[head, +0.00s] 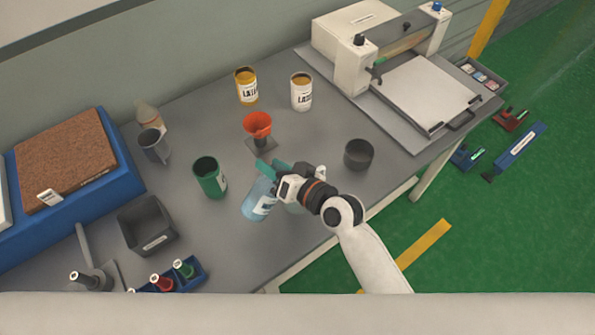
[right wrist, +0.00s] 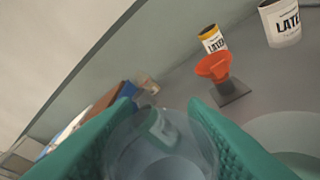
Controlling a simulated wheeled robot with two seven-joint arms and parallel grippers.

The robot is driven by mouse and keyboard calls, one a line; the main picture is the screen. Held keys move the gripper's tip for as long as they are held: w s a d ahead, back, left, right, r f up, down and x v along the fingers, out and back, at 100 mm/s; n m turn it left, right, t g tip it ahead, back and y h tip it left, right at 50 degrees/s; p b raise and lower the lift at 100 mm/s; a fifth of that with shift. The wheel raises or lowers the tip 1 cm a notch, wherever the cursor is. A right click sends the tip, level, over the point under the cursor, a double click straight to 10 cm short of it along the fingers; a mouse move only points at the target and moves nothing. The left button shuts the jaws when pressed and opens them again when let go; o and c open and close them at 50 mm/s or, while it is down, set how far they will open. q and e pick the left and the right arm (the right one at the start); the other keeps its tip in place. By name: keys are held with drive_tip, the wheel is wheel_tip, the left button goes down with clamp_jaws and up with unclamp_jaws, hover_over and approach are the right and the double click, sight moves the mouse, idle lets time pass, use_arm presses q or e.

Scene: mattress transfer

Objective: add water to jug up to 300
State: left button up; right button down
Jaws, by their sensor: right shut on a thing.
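My right gripper (head: 268,169) has its teal fingers shut on a clear, light-blue bottle (head: 258,201) with a white label, over the front middle of the table. In the right wrist view the clear bottle (right wrist: 160,148) shows between the two fingers. Another clear vessel (head: 297,206), probably the jug, stands partly hidden behind my right gripper. A clear round shape also shows at the right of the right wrist view (right wrist: 288,130). Its marks and water level cannot be read. My left gripper is not in view.
A green can (head: 210,178) stands left of the bottle, and an orange funnel (head: 257,125) on a stand is behind it. Two paint cans (head: 246,87) (head: 301,92) stand at the back. A grey bin (head: 148,226) is at left.

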sight(251, 191)
drive_tip(key=shift+s+a+f+n+h+p, duration=0.1)
drive_tip(key=shift+s+a+n+h+p, duration=0.3)
drive_tip(key=shift+s+a+n+p, duration=0.3)
drive_tip(key=f, duration=0.1)
drive_tip(key=a+f+n+b, duration=0.1)
drive_tip(key=shift+s+f, duration=0.25)
drive_tip(key=shift+f, duration=0.1)
drive_tip(key=shift+s+a+f+n+t+h+p, duration=0.3)
drive_tip(key=shift+s+a+f+n+h+p, duration=0.15)
drive_tip(key=shift+a+f+n, duration=0.25)
drive_tip(key=shift+s+a+f+n+t+h+p, duration=0.15)
drive_tip(key=shift+s+a+n+h+p, duration=0.15)
drive_tip(key=shift+n, duration=0.2)
drive_tip(key=shift+s+a+f+n+t+h+p, duration=0.15)
drive_tip(key=shift+s+a+n+p, duration=0.1)
drive_tip(key=shift+a+n, duration=0.2)
wheel_tip(251, 191, up, 3)
drive_tip(key=p, duration=0.2)
drive_tip(key=shift+w+p, duration=0.1)
drive_tip(key=shift+p, duration=0.3)
drive_tip(key=shift+r, duration=1)
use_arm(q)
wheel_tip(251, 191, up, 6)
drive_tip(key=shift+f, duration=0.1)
